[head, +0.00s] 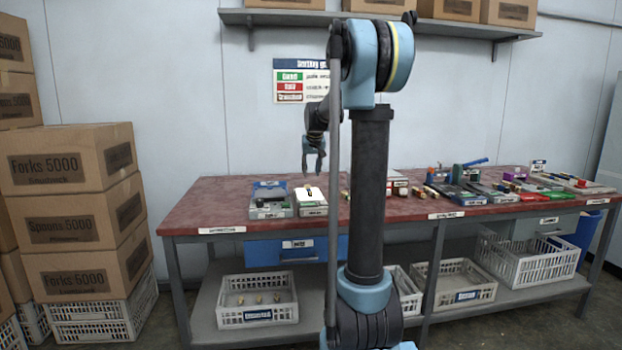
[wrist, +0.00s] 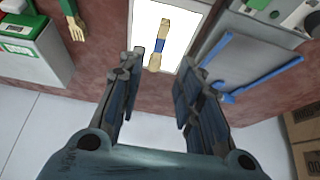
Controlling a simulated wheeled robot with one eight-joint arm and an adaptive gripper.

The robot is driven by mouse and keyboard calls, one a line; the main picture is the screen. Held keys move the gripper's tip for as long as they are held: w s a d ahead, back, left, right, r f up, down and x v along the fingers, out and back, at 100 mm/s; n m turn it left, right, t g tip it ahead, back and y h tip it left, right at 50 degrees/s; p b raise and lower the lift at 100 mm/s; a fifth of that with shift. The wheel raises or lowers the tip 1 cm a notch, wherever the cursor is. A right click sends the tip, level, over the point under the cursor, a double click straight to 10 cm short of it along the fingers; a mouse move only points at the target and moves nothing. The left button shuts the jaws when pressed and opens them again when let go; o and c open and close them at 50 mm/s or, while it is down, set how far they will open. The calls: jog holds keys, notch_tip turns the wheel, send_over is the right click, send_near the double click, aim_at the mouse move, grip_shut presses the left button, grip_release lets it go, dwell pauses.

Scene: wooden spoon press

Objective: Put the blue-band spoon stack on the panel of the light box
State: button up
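The light box (head: 312,209) stands near the left end of the red bench, with its white panel lit. In the wrist view the bright panel (wrist: 183,42) is at top centre. The blue-band spoon stack (wrist: 164,29), pale wood with a blue band round its middle, appears to lie on that panel, within its edges and lengthwise. In the head view it is a small dark mark (head: 310,192) on the panel. My gripper (head: 314,170) hangs above the light box. In the wrist view its fingers (wrist: 160,70) are spread with nothing between them, apart from the stack.
A green-banded wooden piece (wrist: 72,18) and a green-and-white box (wrist: 38,52) lie on the other side. More tools and trays cover the bench's right half. A shelf (head: 380,24) with cartons hangs above.

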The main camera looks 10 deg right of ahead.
jog(key=s+f+g, duration=0.1)
jog(key=s+f, duration=0.2)
jog(key=s, duration=0.9)
jog(key=s+f, duration=0.2)
jog(key=s, duration=1.1)
jog(key=s+f+g, duration=0.1)
jog(key=s+f, duration=0.7)
jog(key=s, duration=0.3)
jog(key=s+f+g, duration=0.1)
jog(key=s+f, duration=0.7)
jog(key=s, duration=0.4)
jog(key=shift+s+d, duration=0.15)
jog(key=shift+s, duration=0.05)
jog(key=shift+f, duration=0.1)
